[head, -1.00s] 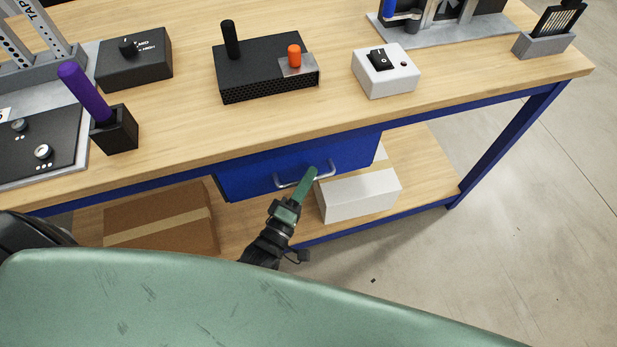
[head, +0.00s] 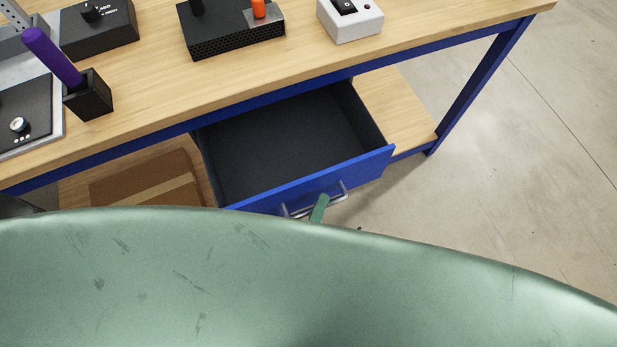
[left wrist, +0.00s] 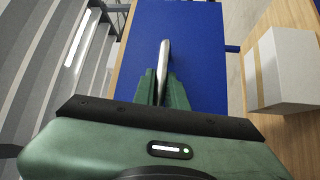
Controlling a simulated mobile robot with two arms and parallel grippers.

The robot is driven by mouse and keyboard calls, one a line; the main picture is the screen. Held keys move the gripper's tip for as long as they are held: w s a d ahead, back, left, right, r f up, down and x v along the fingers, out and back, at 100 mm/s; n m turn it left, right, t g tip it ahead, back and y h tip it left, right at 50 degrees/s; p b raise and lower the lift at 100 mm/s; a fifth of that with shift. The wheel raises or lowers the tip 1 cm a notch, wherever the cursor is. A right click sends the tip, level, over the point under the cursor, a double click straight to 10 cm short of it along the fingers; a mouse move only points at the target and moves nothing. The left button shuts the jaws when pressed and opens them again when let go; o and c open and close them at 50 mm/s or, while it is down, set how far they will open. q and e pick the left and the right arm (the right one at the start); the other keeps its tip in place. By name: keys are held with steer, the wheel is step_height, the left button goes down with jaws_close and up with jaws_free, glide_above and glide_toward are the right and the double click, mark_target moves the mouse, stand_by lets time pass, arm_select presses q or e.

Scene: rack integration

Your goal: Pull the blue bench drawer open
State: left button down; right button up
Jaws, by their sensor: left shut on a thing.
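The blue bench drawer (head: 350,172) is pulled well out from under the wooden bench top, and its dark inside (head: 285,140) looks empty. A metal bar handle (head: 338,192) is on its blue front. My left gripper (head: 319,207) is at the handle; its green fingers show, and my own green body hides the rest of the arm in the head view. In the left wrist view the green fingers (left wrist: 163,92) are shut on the handle (left wrist: 164,62), with the blue drawer front (left wrist: 202,60) behind. My right gripper is not in view.
On the bench top (head: 260,85) are a black holder (head: 88,97) with a purple-handled tool, a black perforated box (head: 230,35) and a white switch box (head: 350,18). A cardboard box (head: 150,182) is on the lower shelf. A white box (left wrist: 283,70) shows in the left wrist view.

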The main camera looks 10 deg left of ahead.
arm_select(q)
steer(key=shift+s+d, duration=0.5)
steer(key=shift+s, duration=0.25)
steer(key=shift+s+d, duration=0.5)
steer(key=shift+s, duration=0.25)
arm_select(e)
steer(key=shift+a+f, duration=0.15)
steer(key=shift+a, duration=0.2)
arm_select(q)
steer(key=c, duration=1.5)
jaws_free()
steer(key=shift+o, duration=0.2)
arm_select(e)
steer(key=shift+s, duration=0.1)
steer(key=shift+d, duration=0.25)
